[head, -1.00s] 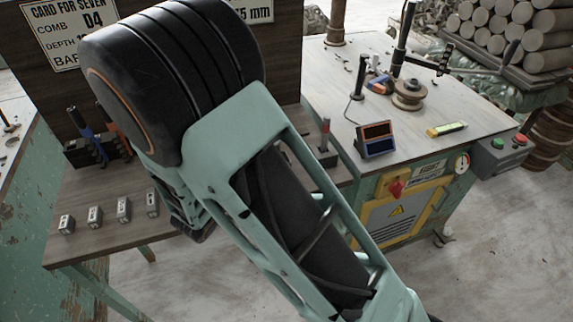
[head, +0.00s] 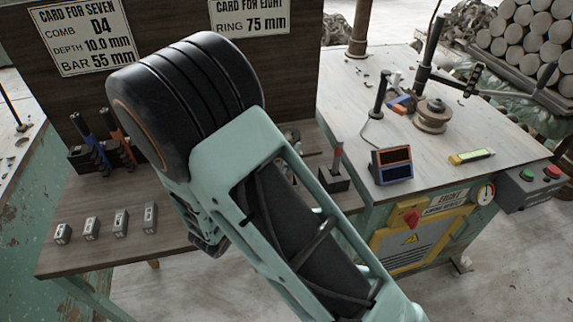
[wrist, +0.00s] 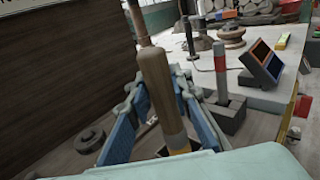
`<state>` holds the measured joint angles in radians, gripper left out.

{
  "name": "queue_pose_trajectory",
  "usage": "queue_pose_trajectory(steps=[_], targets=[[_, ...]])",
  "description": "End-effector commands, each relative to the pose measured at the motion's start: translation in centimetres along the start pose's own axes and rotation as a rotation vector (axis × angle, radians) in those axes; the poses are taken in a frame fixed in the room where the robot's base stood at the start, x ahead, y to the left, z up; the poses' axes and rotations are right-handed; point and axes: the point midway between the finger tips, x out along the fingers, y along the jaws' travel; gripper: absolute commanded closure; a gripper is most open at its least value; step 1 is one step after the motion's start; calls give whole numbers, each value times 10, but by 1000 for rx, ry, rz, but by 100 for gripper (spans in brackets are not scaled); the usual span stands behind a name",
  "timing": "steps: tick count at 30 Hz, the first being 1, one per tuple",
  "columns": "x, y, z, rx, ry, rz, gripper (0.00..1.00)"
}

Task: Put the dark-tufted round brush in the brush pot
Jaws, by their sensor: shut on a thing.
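In the wrist view my gripper (wrist: 160,98) has its blue fingers shut on a brown wooden handle (wrist: 154,75) with a yellowish band lower down. The handle stands nearly upright, slightly tilted, between the fingers. No tuft shows on it, so I cannot tell from its end whether it is the dark-tufted round brush. In the head view my own arm covers the gripper and the held thing. I cannot make out the brush pot in either view.
A dark rack (head: 85,158) holds blue and orange handled tools. Several small metal blocks (head: 92,228) line the bench front. A two-part display (head: 391,165) stands on the right table (head: 440,182). A dark ring (wrist: 89,138) lies left of my fingers.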

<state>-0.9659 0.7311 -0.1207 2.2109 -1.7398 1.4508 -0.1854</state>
Motion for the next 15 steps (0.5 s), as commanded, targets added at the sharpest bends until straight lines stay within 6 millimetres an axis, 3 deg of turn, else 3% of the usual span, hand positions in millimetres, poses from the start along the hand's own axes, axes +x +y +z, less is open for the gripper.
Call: queue_pose_trajectory(steps=[8,15], targets=[[0,0,-36,-3,0,0,100],[0,0,-41,1,0,0,100]])
